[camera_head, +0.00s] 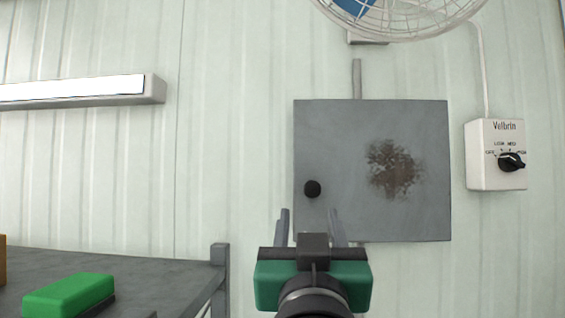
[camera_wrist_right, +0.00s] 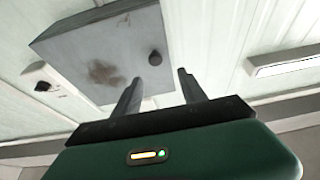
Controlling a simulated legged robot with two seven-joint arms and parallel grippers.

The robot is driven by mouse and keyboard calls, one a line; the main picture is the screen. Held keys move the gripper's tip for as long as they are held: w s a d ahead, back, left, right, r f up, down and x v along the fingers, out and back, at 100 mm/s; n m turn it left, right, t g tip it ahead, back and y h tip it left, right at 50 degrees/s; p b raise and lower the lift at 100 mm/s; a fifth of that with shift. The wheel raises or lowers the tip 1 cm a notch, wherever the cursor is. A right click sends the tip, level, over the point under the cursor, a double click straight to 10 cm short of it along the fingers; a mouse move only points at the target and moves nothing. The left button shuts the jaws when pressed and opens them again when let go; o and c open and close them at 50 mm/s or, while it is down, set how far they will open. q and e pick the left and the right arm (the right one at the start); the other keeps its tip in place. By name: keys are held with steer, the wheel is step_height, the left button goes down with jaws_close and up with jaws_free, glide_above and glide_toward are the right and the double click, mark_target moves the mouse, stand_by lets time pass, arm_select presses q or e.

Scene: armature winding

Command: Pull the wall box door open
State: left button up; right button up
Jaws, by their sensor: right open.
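The wall box is a grey square cabinet with its door (camera_head: 345,135) shut and a brown rust patch on its front. A round black knob (camera_head: 312,189) sits near the door's lower left. My right gripper (camera_head: 309,213) is open and empty, with its two fingers pointing up just below the knob in the head view. In the right wrist view the box (camera_wrist_right: 85,58) is tilted, and the knob (camera_wrist_right: 155,58) lies beyond the gap between the open fingers (camera_wrist_right: 158,83). The knob is not between the fingertips. My left gripper is not in view.
A white control box (camera_head: 480,165) with a black dial is on the wall to the right. A caged fan (camera_head: 400,22) hangs above. A lit lamp (camera_head: 80,90) is at upper left. A grey bench (camera_head: 150,275) with a green block (camera_head: 68,295) stands at lower left.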

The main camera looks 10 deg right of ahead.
mark_target(312, 191)
steer(key=p+x, duration=0.2)
steer(key=x, duration=0.1)
steer(key=p+x, duration=0.2)
steer(key=x, duration=0.1)
steer(key=d+p+x, duration=0.1)
steer(key=p+x, duration=0.2)
steer(key=x, duration=0.1)
steer(key=shift+w+d+f, duration=0.1)
steer(key=shift+f, duration=0.25)
steer(key=shift+w, duration=0.2)
steer(key=shift+a, duration=0.2)
steer(key=shift+s+a+r, duration=0.1)
steer(key=shift+s, duration=0.15)
steer(key=c, duration=1)
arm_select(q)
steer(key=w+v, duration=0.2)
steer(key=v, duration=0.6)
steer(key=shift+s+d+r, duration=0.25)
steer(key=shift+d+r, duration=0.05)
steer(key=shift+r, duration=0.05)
arm_select(e)
jaws_close()
